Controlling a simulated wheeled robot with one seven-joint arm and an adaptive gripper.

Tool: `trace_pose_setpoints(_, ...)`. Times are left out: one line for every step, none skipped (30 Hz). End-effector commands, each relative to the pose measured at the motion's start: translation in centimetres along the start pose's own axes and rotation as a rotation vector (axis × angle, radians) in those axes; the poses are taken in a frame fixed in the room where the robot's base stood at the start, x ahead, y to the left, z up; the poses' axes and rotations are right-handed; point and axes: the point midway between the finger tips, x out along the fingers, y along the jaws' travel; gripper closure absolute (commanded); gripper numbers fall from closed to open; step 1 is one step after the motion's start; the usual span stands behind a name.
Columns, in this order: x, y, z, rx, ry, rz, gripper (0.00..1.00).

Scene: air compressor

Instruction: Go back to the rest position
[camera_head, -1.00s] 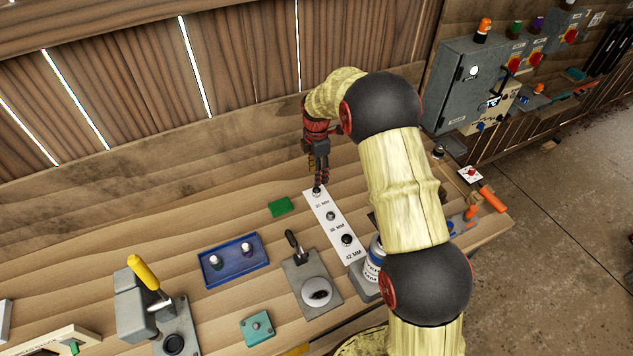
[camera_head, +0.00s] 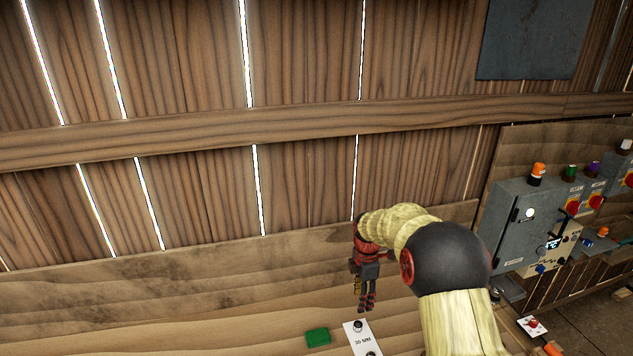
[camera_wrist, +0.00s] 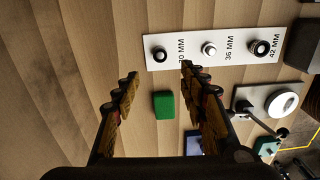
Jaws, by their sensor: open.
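My gripper (camera_head: 366,302) hangs pointing down above the wooden bench, near the far end of a white labelled strip (camera_head: 361,341). In the wrist view my gripper (camera_wrist: 158,84) is open, with its two fingers wide apart and nothing between them but bench surface and a green block lying below. The white strip (camera_wrist: 180,63) carries round fittings beside the labels 30 MM, 36 MM and 42 MM. The green block (camera_head: 317,337) lies on the bench to the left of the strip; it also shows in the wrist view (camera_wrist: 164,105).
A grey control box (camera_head: 520,228) with coloured lamps and red knobs stands at the right. A plank wall (camera_head: 300,60) rises behind the bench.

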Motion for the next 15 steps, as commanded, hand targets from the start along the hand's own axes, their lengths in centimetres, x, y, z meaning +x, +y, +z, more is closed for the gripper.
trace_pose_setpoints(0.0, 0.0, 0.0, 0.039, 0.000, 0.000, 0.57)
trace_pose_setpoints(0.0, 0.0, 0.0, 0.074, 0.000, 0.001, 0.57)
trace_pose_setpoints(0.0, 0.1, 0.0, 0.131, 0.000, 0.002, 0.57)
trace_pose_setpoints(0.1, 0.0, 0.0, 0.182, 0.000, 0.002, 0.57)
trace_pose_setpoints(0.4, -0.3, -0.1, 0.237, 0.000, -0.005, 0.57)
trace_pose_setpoints(1.0, -1.2, -0.2, 0.317, 0.000, -0.023, 0.57)
trace_pose_setpoints(1.6, -1.9, -0.3, 0.379, -0.001, -0.037, 0.57)
trace_pose_setpoints(2.1, -2.9, -0.5, 0.441, -0.003, -0.054, 0.57)
trace_pose_setpoints(2.4, -4.0, -0.6, 0.523, -0.007, -0.071, 0.57)
trace_pose_setpoints(2.2, -4.8, -0.8, 0.585, -0.011, -0.077, 0.57)
trace_pose_setpoints(1.9, -5.7, -0.9, 0.647, -0.014, -0.082, 0.57)
trace_pose_setpoints(1.3, -6.9, -1.1, 0.730, -0.018, -0.086, 0.57)
trace_pose_setpoints(0.7, -7.8, -1.2, 0.792, -0.021, -0.085, 0.57)
trace_pose_setpoints(0.1, -8.8, -1.4, 0.854, -0.023, -0.084, 0.57)
trace_pose_setpoints(-0.7, -10.1, -1.6, 0.934, -0.026, -0.080, 0.57)
